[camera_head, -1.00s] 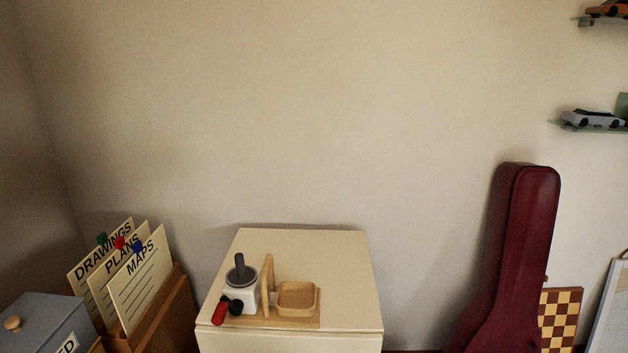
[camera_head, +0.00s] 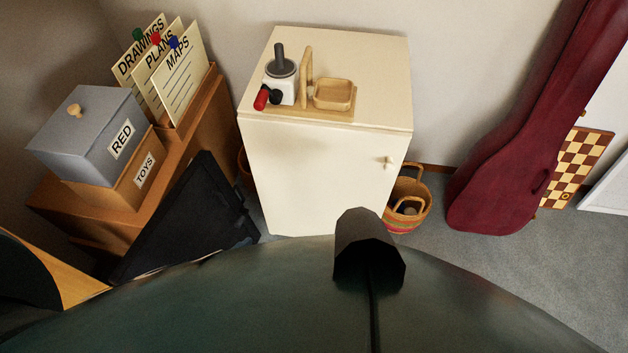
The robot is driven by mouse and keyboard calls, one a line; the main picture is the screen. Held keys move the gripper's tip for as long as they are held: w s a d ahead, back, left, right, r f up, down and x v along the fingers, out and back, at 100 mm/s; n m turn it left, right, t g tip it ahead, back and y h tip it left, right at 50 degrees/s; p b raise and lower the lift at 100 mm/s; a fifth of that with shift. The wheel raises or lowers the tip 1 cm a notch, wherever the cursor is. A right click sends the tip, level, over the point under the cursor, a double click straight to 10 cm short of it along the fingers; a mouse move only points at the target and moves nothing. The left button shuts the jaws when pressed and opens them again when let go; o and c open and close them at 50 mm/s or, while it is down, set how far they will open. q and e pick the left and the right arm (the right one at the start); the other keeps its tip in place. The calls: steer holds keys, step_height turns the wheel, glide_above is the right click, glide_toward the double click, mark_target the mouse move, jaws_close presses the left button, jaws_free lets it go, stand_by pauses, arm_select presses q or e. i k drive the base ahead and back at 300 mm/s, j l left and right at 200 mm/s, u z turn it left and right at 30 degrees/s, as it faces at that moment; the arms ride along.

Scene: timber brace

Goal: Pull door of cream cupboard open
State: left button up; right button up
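The cream cupboard (camera_head: 350,60) stands against the back wall, in the middle of the view. Its front door (camera_head: 310,175) faces me and looks shut, flush under the top. A small pale knob (camera_head: 389,162) sits near the door's upper right edge. The door's lower edge is partly hidden behind the dark green rounded shape in the foreground. Neither my left nor my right gripper shows in this view.
On the cupboard top are a white grinder (camera_head: 280,85) with a red handle and a wooden tray (camera_head: 333,95). A woven basket (camera_head: 407,205) stands right of the cupboard, a dark red instrument case (camera_head: 520,140) further right. A grey box (camera_head: 90,135) and file cards (camera_head: 172,80) are left.

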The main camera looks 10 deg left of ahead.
mark_target(306, 175)
steer(key=k+j, duration=0.4)
steer(key=l+z, duration=0.25)
steer(key=k+l+z, duration=0.1)
steer(key=z, duration=0.15)
steer(key=i+l+z, duration=0.4)
steer(key=z, duration=0.2)
steer(key=i, duration=0.05)
